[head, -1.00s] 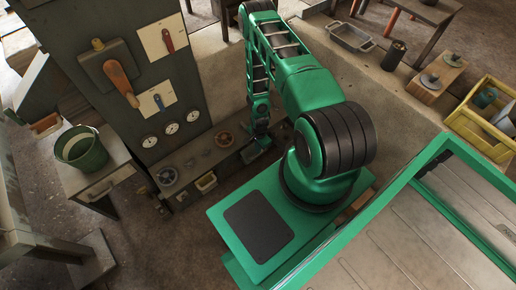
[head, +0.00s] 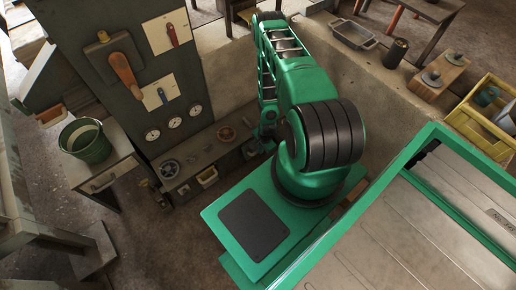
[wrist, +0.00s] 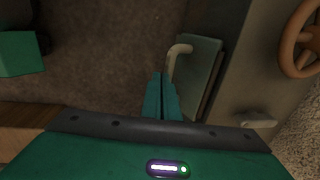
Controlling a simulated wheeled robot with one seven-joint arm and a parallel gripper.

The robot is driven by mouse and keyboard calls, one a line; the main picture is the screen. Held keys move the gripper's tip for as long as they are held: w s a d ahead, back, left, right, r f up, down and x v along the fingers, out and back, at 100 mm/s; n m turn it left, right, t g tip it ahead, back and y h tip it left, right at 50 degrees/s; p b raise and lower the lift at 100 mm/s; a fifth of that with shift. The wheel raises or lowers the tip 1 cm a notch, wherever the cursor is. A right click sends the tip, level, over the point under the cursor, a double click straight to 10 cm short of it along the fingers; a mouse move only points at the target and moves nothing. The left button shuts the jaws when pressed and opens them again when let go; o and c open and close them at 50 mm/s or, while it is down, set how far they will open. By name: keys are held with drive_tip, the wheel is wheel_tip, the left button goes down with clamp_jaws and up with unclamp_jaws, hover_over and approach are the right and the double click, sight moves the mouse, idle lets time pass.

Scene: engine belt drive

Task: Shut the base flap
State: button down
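The base flap (wrist: 200,72) shows in the wrist view as a grey-green plate with a pale bent handle (wrist: 178,50). It stands out from the low grey cabinet base, so it looks open. My gripper (wrist: 164,78) has its two teal fingers together, with nothing seen between them. The fingertips are just left of the flap, close to the lower end of the handle. I cannot tell whether they touch. In the head view my gripper (head: 267,132) is low at the right end of the cabinet base, and my arm hides most of the flap.
The cabinet (head: 110,100) carries levers and gauges. A brown handwheel (wrist: 302,40) and a small pale lever (wrist: 258,124) sit right of the flap. A green bucket (head: 85,140) stands on a side table at left. A yellow crate (head: 485,115) is at right.

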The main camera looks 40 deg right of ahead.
drive_tip(key=shift+w+f, duration=0.2)
drive_tip(key=shift+f, duration=1.7)
